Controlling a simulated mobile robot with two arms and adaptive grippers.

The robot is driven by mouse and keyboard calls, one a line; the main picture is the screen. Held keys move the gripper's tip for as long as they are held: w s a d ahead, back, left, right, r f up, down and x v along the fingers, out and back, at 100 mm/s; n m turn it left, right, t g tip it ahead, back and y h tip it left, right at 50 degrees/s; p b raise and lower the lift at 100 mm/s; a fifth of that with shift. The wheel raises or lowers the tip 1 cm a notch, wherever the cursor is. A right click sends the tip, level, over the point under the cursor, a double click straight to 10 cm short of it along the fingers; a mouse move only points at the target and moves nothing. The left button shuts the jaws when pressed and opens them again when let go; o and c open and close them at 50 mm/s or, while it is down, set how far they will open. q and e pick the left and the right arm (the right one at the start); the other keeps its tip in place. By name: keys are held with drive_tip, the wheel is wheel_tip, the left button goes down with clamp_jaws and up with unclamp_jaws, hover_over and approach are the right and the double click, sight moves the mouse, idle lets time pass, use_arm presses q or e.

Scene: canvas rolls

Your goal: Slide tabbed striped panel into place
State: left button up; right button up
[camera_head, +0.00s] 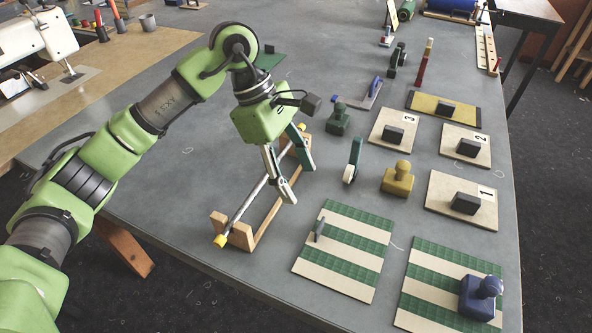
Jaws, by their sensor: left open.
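The tabbed striped panel (343,252), green and cream, lies flat near the table's front edge. Its small dark grey tab (319,230) stands up near its left side. A second striped panel (419,288) lies to its right, apart by a narrow gap, with a blue knobbed block (481,297) on it. My left gripper (302,184) is open and empty, pointing down above a wooden stand, beyond and to the left of the tabbed panel. My right gripper is not in view.
The wooden stand with a metal rod (247,205) is left of the panels. Numbered boards (448,198), a mustard knobbed block (397,180), and a green-handled roller (353,160) lie beyond. Bare grey table (180,200) is at left.

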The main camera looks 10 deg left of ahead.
use_arm(q)
drive_tip(key=p, duration=0.4)
approach(317, 223)
drive_tip(key=s+d+f, duration=0.2)
drive_tip(key=f, duration=0.1)
drive_tip(key=s+d+f, duration=0.1)
drive_tip(key=s+f, duration=0.1)
drive_tip(key=shift+d, duration=0.35)
drive_tip(key=c, duration=1.3)
